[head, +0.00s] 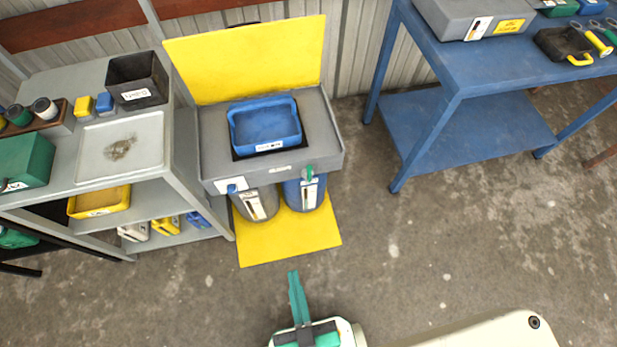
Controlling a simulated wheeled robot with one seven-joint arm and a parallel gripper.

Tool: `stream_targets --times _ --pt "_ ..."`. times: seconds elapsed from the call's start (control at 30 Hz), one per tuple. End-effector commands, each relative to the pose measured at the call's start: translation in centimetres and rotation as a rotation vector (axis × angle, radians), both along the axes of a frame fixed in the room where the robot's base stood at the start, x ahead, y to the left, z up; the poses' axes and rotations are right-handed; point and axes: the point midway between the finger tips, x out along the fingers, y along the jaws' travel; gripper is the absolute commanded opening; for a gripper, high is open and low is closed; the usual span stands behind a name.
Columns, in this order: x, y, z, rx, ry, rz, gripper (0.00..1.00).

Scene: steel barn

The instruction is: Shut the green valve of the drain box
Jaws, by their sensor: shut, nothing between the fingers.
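The drain box (208,160) is a grey box with a blue tray (265,125) set in its top. The green valve (308,174) is on its front face at the right, above a blue container (304,196). Its small green handle looks roughly upright in the picture; the exact angle is too small to tell. A blue valve (232,188) is on the front face at the left, above a grey container (256,204). My gripper (293,273) is at the bottom centre, its teal fingers together and empty. It is apart from the green valve, nearer to me.
A yellow mat (290,245) lies under the containers, and a yellow board (245,60) rises behind the box. A grey shelf (185,130) with bins stands close on the left. A blue table (475,65) stands at the right. The floor between is clear.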

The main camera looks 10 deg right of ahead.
Motion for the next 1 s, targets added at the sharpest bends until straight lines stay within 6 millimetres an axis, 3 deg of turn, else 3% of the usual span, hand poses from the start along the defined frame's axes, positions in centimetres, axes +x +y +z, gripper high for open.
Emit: stream_targets --times 0.17,0.27,0.43,0.7,1.0 --pt "0.4 0.6 -2.7 -0.029 0.043 0.03 0.0" --pt "0.9 1.2 -6.1 -0.073 0.102 0.065 0.0" --pt "2.1 2.0 -13.5 -0.179 0.234 0.13 0.0" --pt "4.5 1.8 -23.7 -0.382 0.425 0.188 0.0" --pt "8.6 0.4 -31.4 -0.638 0.593 0.18 0.0"
